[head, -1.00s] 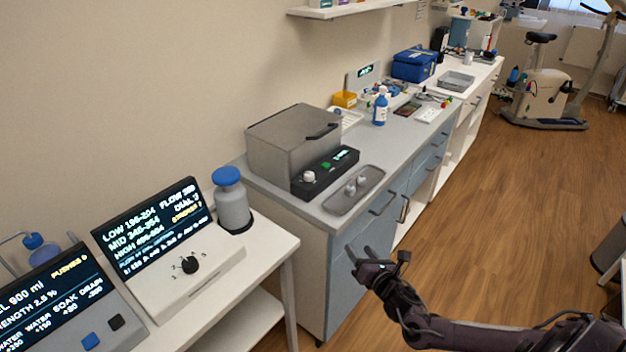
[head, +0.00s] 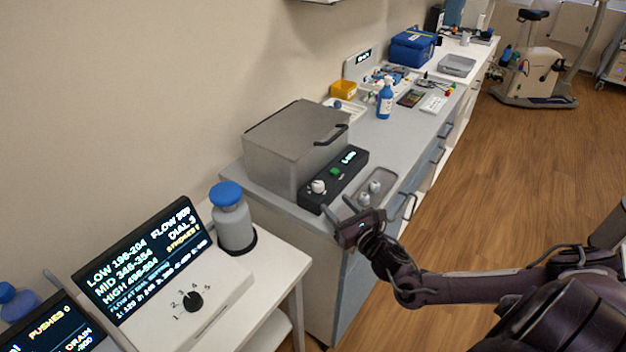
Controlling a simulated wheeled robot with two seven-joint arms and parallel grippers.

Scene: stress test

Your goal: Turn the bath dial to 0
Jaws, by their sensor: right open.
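A grey metal bath box (head: 296,147) with a closed lid and dark handle stands on the counter. Its black front panel (head: 333,184) carries a white dial (head: 318,187), a green button (head: 335,171) and a small lit display (head: 349,157). The dial's setting is too small to read. My right gripper (head: 338,208) is open and empty, at the counter's front edge, just below and right of the white dial in the picture, apart from it. My left gripper is not in view.
A tray with small metal pieces (head: 377,185) lies right of the panel, close to my gripper. At left, a white console (head: 215,290) has a black numbered dial (head: 193,301) and a lit screen (head: 143,262). A blue-capped bottle (head: 234,222) stands behind it.

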